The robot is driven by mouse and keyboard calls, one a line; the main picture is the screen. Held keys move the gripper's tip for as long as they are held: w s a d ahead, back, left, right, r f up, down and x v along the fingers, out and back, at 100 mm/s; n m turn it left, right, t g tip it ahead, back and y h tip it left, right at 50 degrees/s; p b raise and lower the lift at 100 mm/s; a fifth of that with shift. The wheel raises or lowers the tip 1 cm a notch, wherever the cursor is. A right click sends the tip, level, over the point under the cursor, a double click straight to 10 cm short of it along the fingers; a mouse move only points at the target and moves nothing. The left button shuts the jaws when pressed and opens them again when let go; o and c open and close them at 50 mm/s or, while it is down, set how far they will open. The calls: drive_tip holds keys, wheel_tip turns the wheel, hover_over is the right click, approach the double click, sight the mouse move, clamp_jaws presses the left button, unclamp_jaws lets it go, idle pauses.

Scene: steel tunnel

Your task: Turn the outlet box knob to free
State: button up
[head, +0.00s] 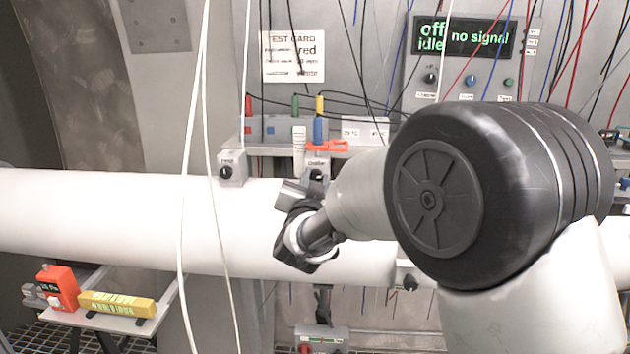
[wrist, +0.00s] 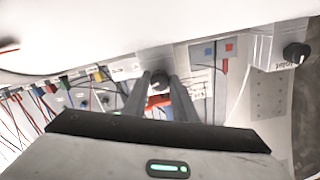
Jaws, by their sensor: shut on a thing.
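The outlet box (head: 318,162) sits on top of the white pipe in the head view, its small label too blurred to read surely. Its black knob (head: 316,174) shows just above my gripper (head: 296,192). In the wrist view the dark knob (wrist: 158,83) lies between the two fingers of my gripper (wrist: 160,78), which is shut on it. The fingers stand on either side of the knob. The direction of the knob's pointer cannot be made out. My arm hides part of the pipe and panel to the right.
A similar box with a black knob (head: 230,168) sits left on the white pipe (head: 110,215). White cables hang in front of the pipe. A shelf with coloured plugs and an orange clamp (head: 326,146) is behind. A display (head: 460,38) reads "off idle no signal". A yellow level (head: 118,303) lies lower left.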

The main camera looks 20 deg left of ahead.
drive_tip(key=n+p, duration=0.1)
drive_tip(key=n, duration=0.3)
drive_tip(key=shift+n, duration=0.3)
drive_tip(key=n+p, duration=0.1)
drive_tip(key=n, duration=0.2)
drive_tip(key=shift+n+p, duration=0.3)
drive_tip(key=n+p, duration=0.1)
drive_tip(key=n, duration=0.2)
drive_tip(key=shift+n+p, duration=1.1)
drive_tip(key=shift+n, duration=0.9)
drive_tip(key=shift+f, duration=0.1)
drive_tip(key=o, duration=1)
drive_tip(key=shift+o, duration=0.2)
drive_tip(key=shift+s, duration=0.1)
